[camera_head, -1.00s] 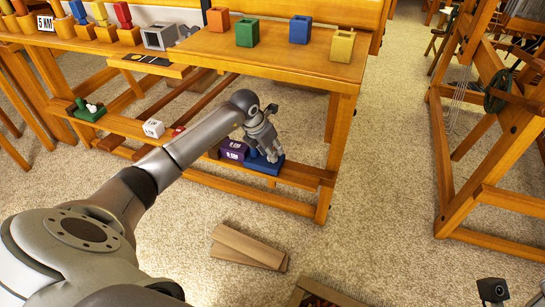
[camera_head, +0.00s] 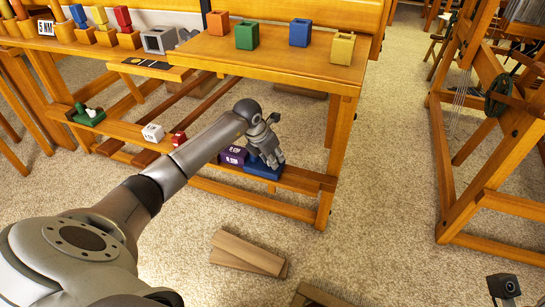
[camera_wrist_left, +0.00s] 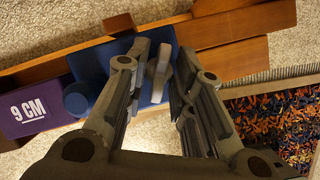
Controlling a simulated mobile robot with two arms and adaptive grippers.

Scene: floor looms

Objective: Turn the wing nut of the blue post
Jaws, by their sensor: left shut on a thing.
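The blue post's base (camera_head: 263,169) sits on the low wooden rail of the bench. It shows in the left wrist view (camera_wrist_left: 100,62) as a blue block with a round blue knob (camera_wrist_left: 77,98). A grey wing nut (camera_wrist_left: 158,76) stands at its right part, between my fingers. My left gripper (camera_head: 274,163) reaches down onto the blue post from above. In the left wrist view its fingers (camera_wrist_left: 160,72) are shut on the wing nut, one on each side. My fingers hide part of the nut and base.
A purple 9 CM block (camera_wrist_left: 28,106) stands just left of the blue base. White (camera_head: 153,132) and red (camera_head: 179,139) blocks and a green base (camera_head: 86,116) are farther left on the rail. Planks (camera_head: 248,254) lie on the floor. A wooden loom (camera_head: 490,150) stands right.

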